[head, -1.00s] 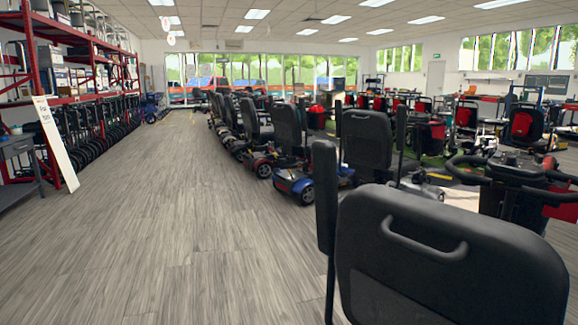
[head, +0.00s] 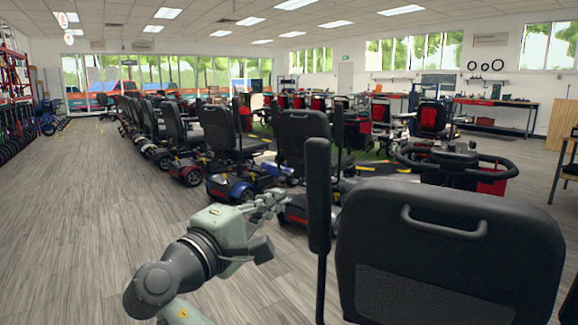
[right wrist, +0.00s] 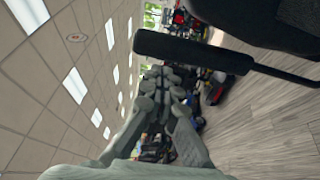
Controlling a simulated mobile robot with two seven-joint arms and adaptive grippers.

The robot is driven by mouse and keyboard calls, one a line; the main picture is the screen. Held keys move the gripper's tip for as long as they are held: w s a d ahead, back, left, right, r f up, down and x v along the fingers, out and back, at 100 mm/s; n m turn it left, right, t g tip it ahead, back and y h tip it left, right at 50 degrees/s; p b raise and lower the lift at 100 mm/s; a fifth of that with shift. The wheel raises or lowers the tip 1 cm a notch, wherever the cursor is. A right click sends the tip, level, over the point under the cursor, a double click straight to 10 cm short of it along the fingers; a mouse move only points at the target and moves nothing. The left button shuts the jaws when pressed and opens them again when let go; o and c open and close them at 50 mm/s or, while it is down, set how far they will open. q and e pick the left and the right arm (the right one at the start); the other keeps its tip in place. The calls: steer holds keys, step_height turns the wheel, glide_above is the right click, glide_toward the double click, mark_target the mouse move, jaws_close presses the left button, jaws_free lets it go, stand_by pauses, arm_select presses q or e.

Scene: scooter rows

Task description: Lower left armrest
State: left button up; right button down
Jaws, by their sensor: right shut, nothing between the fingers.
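The nearest scooter's seat back (head: 450,255) is black with a handle slot and fills the lower right of the head view. Its left armrest (head: 318,195) is a black pad that stands upright on a thin rod just left of the seat back. My right gripper (head: 268,205) is shut and empty, to the left of the armrest and apart from it in the picture. In the right wrist view, which is turned sideways, the armrest (right wrist: 180,48) lies across the picture above my shut fingers (right wrist: 165,82). My left gripper is not in view.
A handlebar (head: 455,160) stands beyond the seat. A row of scooters (head: 212,140) runs to the back of the room. The grey wood floor (head: 80,220) is clear on the left. A workbench (head: 500,102) stands at the far right.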

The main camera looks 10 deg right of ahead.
steer(key=r, duration=0.1)
steer(key=p, duration=0.2)
glide_toward(316, 159)
steer(key=shift+h, duration=0.3)
steer(key=x, duration=0.6)
steer(key=shift+a+f, duration=0.1)
steer(key=shift+f, duration=0.05)
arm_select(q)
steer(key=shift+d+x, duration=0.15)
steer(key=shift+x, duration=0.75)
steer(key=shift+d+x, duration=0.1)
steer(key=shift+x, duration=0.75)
arm_select(e)
steer(key=shift+w+d, duration=0.35)
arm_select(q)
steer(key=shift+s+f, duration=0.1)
arm_select(e)
steer(key=shift+w, duration=0.1)
